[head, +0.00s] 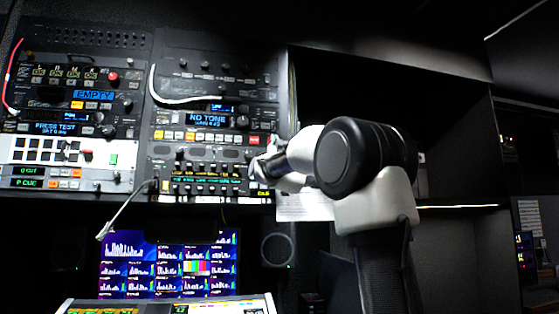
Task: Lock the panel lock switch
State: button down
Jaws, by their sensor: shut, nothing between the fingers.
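The rack panels carry many small switches, knobs and buttons. I cannot tell which one is the panel lock switch, since labels are too small to read. My gripper (259,168) is at the right edge of the lower right panel (205,171), which has a row of small knobs and a green text strip. The gripper is shut with nothing visible in it. Its fingertips are at or very close to the panel face; contact cannot be made out. My gripper and wrist hide the panel's right end.
Above is a unit showing "NO TONE" (208,120) with a row of lit buttons. White (190,100) and red (13,75) cables hang across the rack. A gooseneck lamp (125,208) juts out below. A multiview monitor (168,264) and a speaker (277,250) sit lower. A dark recess opens right.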

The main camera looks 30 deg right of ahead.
jog(key=w+f+v, duration=0.1)
jog(key=v, duration=0.9)
jog(key=shift+d+f, duration=0.2)
jog(key=shift+f, duration=0.15)
jog(key=shift+w, duration=0.2)
